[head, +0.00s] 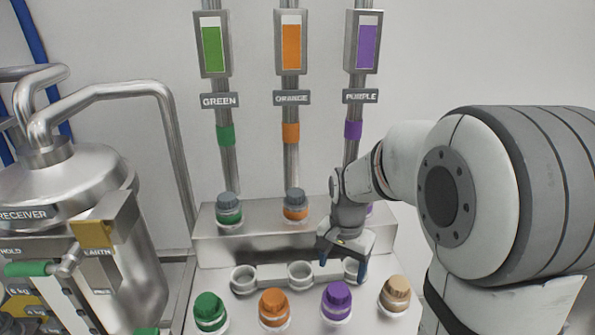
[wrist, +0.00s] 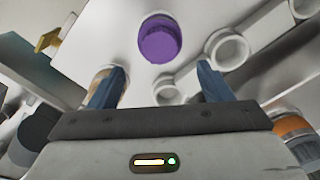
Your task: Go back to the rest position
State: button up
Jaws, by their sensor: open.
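My gripper (head: 342,262) hangs over the right end of the three-ring holder (head: 271,279) in the head view, fingers pointing down. In the wrist view my gripper (wrist: 158,82) is open, its two blue fingers apart with nothing between them. A purple-capped jar (head: 336,303) stands in front of the gripper in the head view. A purple cap also shows in the wrist view (wrist: 159,40), beyond the fingertips and apart from them. My arm comes in from the right and hides part of the back step.
Green (head: 210,313), orange (head: 273,308) and beige (head: 394,295) jars flank the purple one in the front row. Dark-capped green (head: 228,211) and orange (head: 295,207) jars stand on the back step (head: 262,245) beneath vertical pipes. A steel receiver tank (head: 70,190) stands at left.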

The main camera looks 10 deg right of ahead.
jog(key=s+r+n+t, duration=0.1)
jog(key=s+r+n, duration=0.2)
jog(key=s, duration=0.4)
jog(key=s+r+n+t, duration=0.2)
jog(key=s+r+n, duration=0.1)
jog(key=s, duration=0.4)
jog(key=shift+s+a+r+n, duration=0.2)
jog(key=shift+a+r+n, duration=0.05)
jog(key=shift+n, duration=0.65)
